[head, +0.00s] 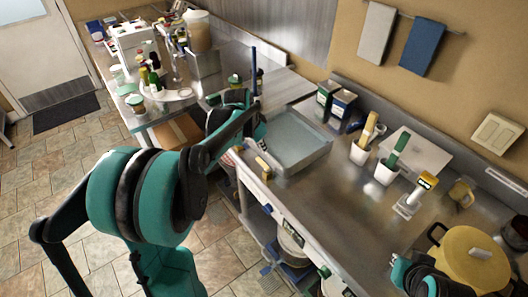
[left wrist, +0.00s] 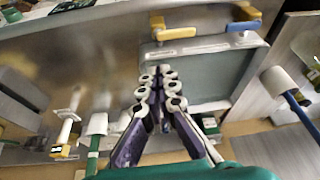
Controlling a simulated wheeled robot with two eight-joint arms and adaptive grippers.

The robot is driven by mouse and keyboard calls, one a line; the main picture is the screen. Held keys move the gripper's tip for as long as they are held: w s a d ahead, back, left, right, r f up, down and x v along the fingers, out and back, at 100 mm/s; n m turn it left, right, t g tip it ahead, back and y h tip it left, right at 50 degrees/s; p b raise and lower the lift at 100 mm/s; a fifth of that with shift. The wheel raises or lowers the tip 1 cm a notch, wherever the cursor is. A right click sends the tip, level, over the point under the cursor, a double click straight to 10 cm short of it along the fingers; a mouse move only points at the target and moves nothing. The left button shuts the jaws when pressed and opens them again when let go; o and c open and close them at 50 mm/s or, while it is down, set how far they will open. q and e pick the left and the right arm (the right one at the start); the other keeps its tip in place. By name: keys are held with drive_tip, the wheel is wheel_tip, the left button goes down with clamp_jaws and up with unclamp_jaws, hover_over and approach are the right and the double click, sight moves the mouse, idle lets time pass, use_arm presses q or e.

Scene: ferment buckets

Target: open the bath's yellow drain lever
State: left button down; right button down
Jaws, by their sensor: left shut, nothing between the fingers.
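The bath (head: 318,158) is a grey, square-edged basin set in the steel counter. The yellow drain lever (head: 263,165) is at its front edge, beside the bath wall. In the left wrist view the lever (left wrist: 177,33) lies roughly level at the bath's rim, running right from a yellow block. My left gripper (left wrist: 166,72) is shut and empty over the bath, apart from the lever. In the head view it (head: 261,130) is mostly hidden by its own arm. My right gripper (head: 402,268) is partly seen at the lower right; its fingers are unclear.
A blue lever (left wrist: 240,27) sits beside the yellow one on the same rim. White cups with a yellow (head: 361,152) and a green handle (head: 388,172) stand right of the bath. A yellow pot (head: 465,258) is at the lower right. The counter front is mostly clear.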

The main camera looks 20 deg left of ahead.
sight(263, 165)
use_arm(q)
drive_tip(key=w+a+f+m+p, duration=0.1)
drive_tip(key=w+a+f, duration=0.2)
drive_tip(key=w+a, duration=0.1)
drive_tip(key=shift+w+f+g+h, duration=0.25)
drive_tip(key=shift+w+g+h, duration=0.05)
drive_tip(key=b+x, duration=0.1)
drive_tip(key=x, duration=0.9)
drive_tip(key=shift+b, duration=0.4)
